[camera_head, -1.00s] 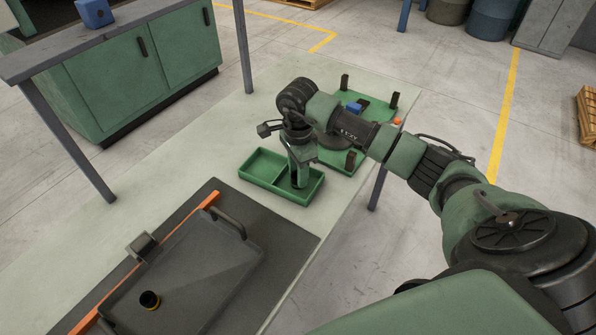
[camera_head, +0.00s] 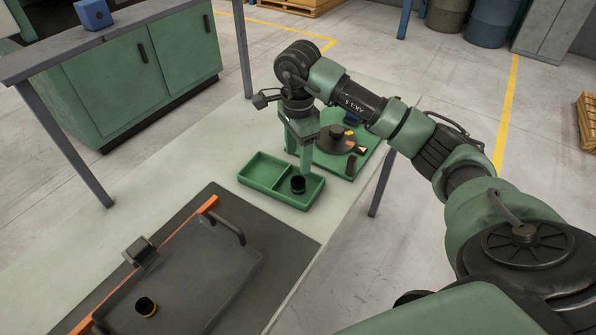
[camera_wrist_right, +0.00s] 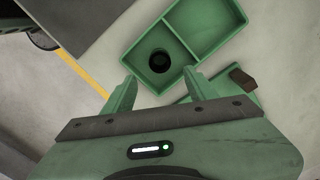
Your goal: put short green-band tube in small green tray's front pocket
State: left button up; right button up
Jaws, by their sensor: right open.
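A small green tray (camera_head: 252,183) with two pockets sits on the pale table. It also shows in the right wrist view (camera_wrist_right: 166,22). A short dark tube (camera_head: 298,184) stands in the tray's right-hand, nearer pocket, and the wrist view shows it from above (camera_wrist_right: 159,61). I cannot make out a green band on it. My right gripper (camera_head: 299,160) is open and empty, raised above and just behind the tube. In the wrist view its spread fingers (camera_wrist_right: 159,77) are apart from the tube. My left gripper is not in view.
A green board (camera_head: 338,162) with a dark round fixture (camera_head: 341,138) lies behind the small tray, close to my right gripper. Pale table is bare left of the small tray.

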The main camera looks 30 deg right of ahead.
notch_tip(320, 180, up, 4)
jog(key=shift+f, duration=0.1)
dwell(2.4)
